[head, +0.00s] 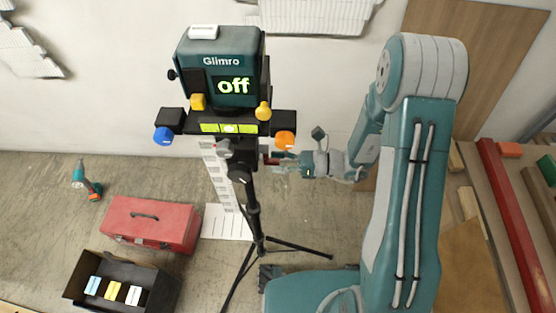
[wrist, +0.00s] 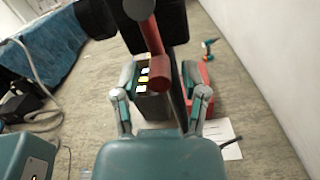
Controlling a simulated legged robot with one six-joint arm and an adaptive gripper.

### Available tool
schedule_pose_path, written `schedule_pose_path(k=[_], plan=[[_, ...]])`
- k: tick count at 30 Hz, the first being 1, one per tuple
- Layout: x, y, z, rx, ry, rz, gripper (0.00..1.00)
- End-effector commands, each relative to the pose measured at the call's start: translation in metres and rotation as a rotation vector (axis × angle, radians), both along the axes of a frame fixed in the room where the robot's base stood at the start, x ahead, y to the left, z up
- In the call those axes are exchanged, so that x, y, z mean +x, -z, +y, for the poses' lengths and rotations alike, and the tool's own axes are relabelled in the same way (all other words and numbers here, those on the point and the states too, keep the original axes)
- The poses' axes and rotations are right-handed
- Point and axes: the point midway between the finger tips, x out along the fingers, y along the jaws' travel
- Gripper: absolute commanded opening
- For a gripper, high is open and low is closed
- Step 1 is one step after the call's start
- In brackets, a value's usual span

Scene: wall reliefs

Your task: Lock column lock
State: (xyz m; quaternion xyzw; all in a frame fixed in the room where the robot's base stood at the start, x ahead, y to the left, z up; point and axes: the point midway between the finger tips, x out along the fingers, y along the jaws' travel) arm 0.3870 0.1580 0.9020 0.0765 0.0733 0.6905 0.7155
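A black tripod with a column (head: 246,190) carries a dark teal laser device (head: 220,75) marked "Glimro", its display reading "off". In the wrist view, a red lever (wrist: 161,75), which looks like the column lock, hangs from the dark column (wrist: 178,80) and ends in a wider knob. My gripper (wrist: 166,72) is open, with one finger on each side of the lever in the picture. Contact with the lever cannot be told. In the head view, my gripper (head: 278,163) is just right of the column, below the orange knob (head: 285,140); small red parts show beside it.
A red toolbox (head: 150,223), an open black box (head: 120,285) with coloured packs and a teal drill (head: 85,180) are on the floor at left. The tripod legs (head: 290,247) spread below. Wooden boards and a red beam (head: 515,215) are at right.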

Motion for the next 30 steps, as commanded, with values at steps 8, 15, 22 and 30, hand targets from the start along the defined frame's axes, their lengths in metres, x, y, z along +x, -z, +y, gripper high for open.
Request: schedule_pose_path(k=[8, 15, 22, 30], plan=[[0.0, 0.0, 0.0, -0.001, 0.0, 0.0, 0.62], [0.0, 0.001, -0.021, -0.001, 0.005, 0.0, 0.62], [-0.001, 0.001, -0.069, -0.001, 0.006, -0.001, 0.62], [-0.003, 0.002, -0.112, -0.002, 0.003, 0.0, 0.62]])
